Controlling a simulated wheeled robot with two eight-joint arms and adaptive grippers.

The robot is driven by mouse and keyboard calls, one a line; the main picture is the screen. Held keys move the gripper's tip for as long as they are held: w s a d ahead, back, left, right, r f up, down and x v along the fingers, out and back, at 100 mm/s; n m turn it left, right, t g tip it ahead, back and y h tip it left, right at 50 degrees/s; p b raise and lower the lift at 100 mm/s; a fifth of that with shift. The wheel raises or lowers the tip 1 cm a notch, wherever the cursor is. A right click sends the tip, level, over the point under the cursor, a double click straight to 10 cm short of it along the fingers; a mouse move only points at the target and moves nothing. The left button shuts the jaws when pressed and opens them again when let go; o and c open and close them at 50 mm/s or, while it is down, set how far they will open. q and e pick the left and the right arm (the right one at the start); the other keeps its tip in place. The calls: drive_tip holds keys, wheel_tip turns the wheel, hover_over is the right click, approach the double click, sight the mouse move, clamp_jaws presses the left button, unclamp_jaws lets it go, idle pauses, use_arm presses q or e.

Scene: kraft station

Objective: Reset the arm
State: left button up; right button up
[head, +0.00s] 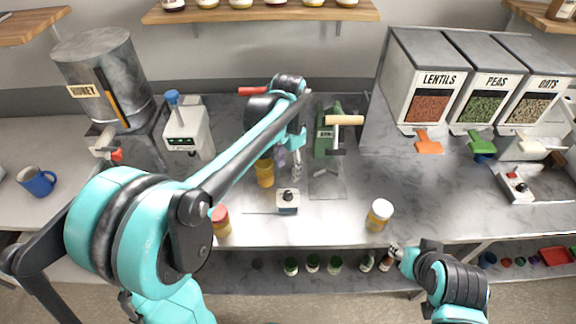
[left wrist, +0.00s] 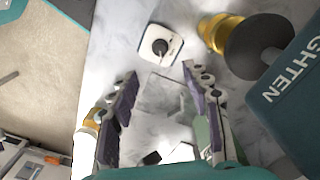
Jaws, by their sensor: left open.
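My left arm reaches in from the left across the counter. My left gripper (head: 297,172) points down over the middle of the counter, behind a small white device with a dark knob (head: 288,201). In the left wrist view the two purple-padded fingers of my left gripper (left wrist: 160,77) are spread apart with nothing between them. The white device (left wrist: 158,46) lies beyond the fingertips there. My right gripper (head: 396,252) shows small at the counter's front edge, lower right. Its fingers are too small to tell whether they are open.
A yellow jar (head: 265,172) and a green machine (head: 324,136) flank my left gripper. A red-lidded jar (head: 221,222) and a white-lidded jar (head: 378,215) stand near the front edge. Lentil, pea and oat dispensers (head: 424,90) stand at right. The counter right of centre is mostly clear.

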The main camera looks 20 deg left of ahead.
idle(0.4)
use_arm(q)
drive_tip(key=s+a+f+n+t+b, duration=0.1)
drive_tip(key=s+f+n+t, duration=0.1)
drive_tip(key=s, duration=0.6)
drive_tip(key=s+a+f+n+t+b, duration=0.1)
drive_tip(key=s+f+n+t+b, duration=0.1)
drive_tip(key=s+n+t, duration=0.3)
drive_tip(key=s, duration=0.4)
drive_tip(key=shift+a, duration=0.35)
